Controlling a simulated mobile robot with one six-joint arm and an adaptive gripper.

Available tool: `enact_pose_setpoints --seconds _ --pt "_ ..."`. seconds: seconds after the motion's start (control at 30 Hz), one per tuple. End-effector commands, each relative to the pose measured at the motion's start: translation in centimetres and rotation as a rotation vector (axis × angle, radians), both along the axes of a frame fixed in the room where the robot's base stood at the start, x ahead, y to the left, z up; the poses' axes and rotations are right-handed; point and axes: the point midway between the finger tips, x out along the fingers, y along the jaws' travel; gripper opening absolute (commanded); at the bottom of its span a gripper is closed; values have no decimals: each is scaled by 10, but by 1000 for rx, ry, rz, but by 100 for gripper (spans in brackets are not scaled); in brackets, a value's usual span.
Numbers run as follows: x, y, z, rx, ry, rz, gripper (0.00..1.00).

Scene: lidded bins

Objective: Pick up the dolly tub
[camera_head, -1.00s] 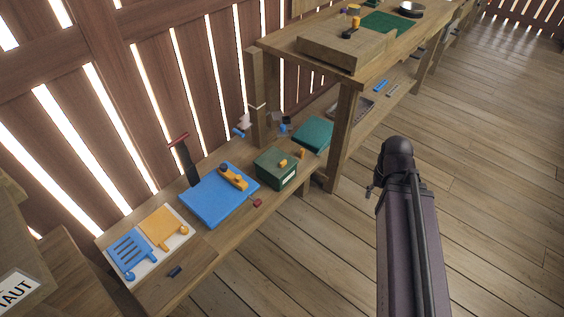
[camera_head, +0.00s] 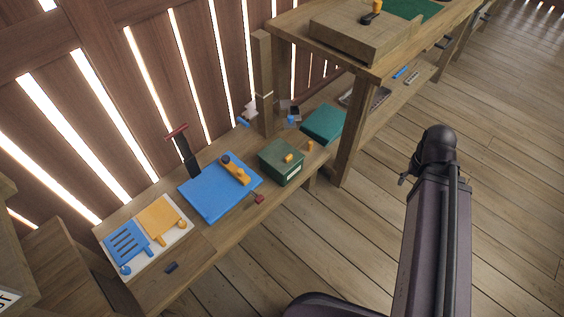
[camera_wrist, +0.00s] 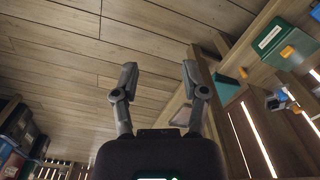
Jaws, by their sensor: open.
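Nothing in view can be named for certain as the dolly tub. A dark green lidded box (camera_head: 281,163) with a pale label and a small orange piece on top sits on the low bench in the head view. A green box with a white label also shows at the upper right of the wrist view (camera_wrist: 272,32); it looks like the same one. My gripper (camera_wrist: 159,68) is open and empty in the wrist view, its two fingers apart over bare floor. In the head view my arm stands right of the bench, and its gripper does not show.
The low bench also holds a blue board (camera_head: 212,195), a teal box (camera_head: 323,122) and a white tray (camera_head: 178,248) with blue and orange pieces. A wooden post (camera_head: 352,130) supports a higher bench. Several bins (camera_wrist: 15,125) show left in the wrist view. Floor right is clear.

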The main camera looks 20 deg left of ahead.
Motion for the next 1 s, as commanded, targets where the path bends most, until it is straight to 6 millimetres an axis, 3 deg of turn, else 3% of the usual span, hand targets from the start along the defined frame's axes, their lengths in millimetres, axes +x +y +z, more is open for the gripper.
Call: enact_pose_setpoints --seconds 0.1,0.13,0.37,0.57,1.0 --pt "0 0 0 0 0 0 57" --pt "0 0 0 0 0 0 66" --pt "4 5 -8 -17 -4 -5 66" --pt "17 19 -32 -80 -22 -37 66" --pt "62 97 -105 -303 -178 -141 66"
